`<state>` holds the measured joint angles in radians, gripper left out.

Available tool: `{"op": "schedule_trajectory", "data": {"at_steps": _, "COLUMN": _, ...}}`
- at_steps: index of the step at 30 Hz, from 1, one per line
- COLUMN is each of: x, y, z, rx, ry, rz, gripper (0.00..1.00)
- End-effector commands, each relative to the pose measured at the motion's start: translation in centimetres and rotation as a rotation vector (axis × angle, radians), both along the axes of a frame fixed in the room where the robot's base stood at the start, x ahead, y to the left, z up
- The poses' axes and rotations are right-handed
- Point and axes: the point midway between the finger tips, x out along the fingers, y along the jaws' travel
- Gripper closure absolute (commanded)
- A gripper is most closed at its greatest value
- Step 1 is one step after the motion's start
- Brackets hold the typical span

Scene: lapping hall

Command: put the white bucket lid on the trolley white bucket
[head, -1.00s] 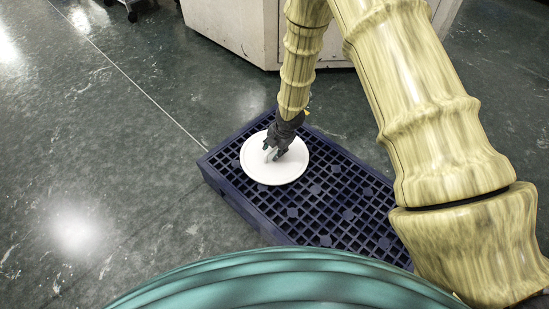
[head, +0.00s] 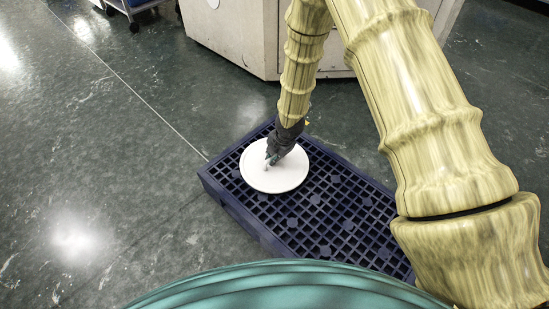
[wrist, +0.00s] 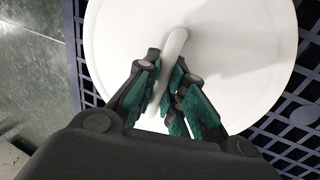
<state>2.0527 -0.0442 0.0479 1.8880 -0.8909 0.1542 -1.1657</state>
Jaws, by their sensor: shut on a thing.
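The white bucket lid (head: 262,177) is a round white disc over the dark blue pallet in the head view. It fills much of the wrist view (wrist: 235,50), where a raised white handle (wrist: 174,46) stands on it. My gripper (head: 271,160) is shut on this handle, with a green-padded finger on each side of it in the wrist view (wrist: 168,88). I cannot tell whether the lid touches the pallet or hangs just above it. No white bucket is in view.
The dark blue grid pallet (head: 345,222) lies on the dark floor below the lid. A pale cabinet (head: 235,38) stands behind it. The lower part of a wheeled trolley (head: 135,8) shows at the top left. The floor at left (head: 110,150) is clear.

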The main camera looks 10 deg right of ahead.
Motion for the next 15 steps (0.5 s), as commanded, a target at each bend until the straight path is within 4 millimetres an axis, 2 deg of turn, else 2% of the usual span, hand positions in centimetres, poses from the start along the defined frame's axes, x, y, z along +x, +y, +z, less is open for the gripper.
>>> {"op": "schedule_trajectory", "data": {"at_steps": 1, "x": 0.0, "y": 0.0, "z": 1.1, "rx": 0.001, "ry": -0.001, "rz": -0.001, "gripper": 1.0}}
{"op": "schedule_trajectory", "data": {"at_steps": 9, "x": 0.0, "y": 0.0, "z": 5.6, "rx": 0.001, "ry": -0.001, "rz": 0.0, "gripper": 1.0}}
{"op": "schedule_trajectory", "data": {"at_steps": 15, "x": 0.0, "y": 0.0, "z": 8.2, "rx": 0.0, "ry": -0.001, "rz": 0.001, "gripper": 1.0}}
